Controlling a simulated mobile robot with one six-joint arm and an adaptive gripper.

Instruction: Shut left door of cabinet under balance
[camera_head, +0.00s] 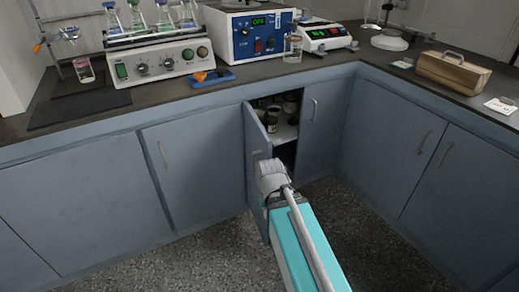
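The cabinet under the balance (327,38) has its blue-grey left door (254,140) swung open toward the room. The opening beside it shows jars on a white shelf (284,132). The right door (323,125) with its bar handle looks shut. My gripper (268,168) is at the end of my arm, close to the open left door's right side in the picture. Its fingers do not show clearly, so I cannot tell whether it is open or shut, or whether it touches the door. My arm hides the lower part of the opening and part of the door.
The dark worktop (240,85) runs above the cabinets and turns a corner at the right. It carries a shaker with flasks (155,60), a blue-fronted device (248,35), a glass beaker (292,48) and a wooden case (453,70). The speckled floor (370,240) around my arm is clear.

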